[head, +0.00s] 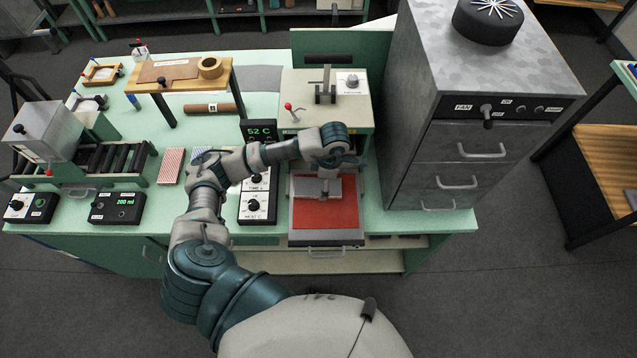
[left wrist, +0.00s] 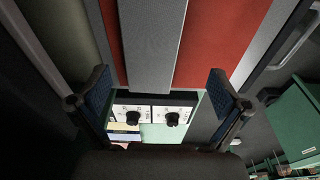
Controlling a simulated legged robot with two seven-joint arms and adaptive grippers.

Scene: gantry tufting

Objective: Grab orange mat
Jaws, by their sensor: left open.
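The orange mat (head: 325,214), which looks red-orange, lies flat in a pull-out tray at the front of a cream-and-green press. A grey metal piece (head: 316,188) sits on or over its back part. My left gripper (head: 338,164) is above the back of the mat, apart from it as far as I can tell; the arm hides part of the press. In the left wrist view the left gripper (left wrist: 159,78) is open and empty. The mat (left wrist: 215,40) shows there behind a long grey bar (left wrist: 152,48) running between the fingers. My right gripper is not in view.
A tall grey drawer cabinet (head: 425,165) stands close on the right of the press. Knob boxes (head: 256,207) and a "52 C" display (head: 259,131) stand on its left. The tray has a front handle (head: 326,252). A roller stand (head: 95,160) is farther left.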

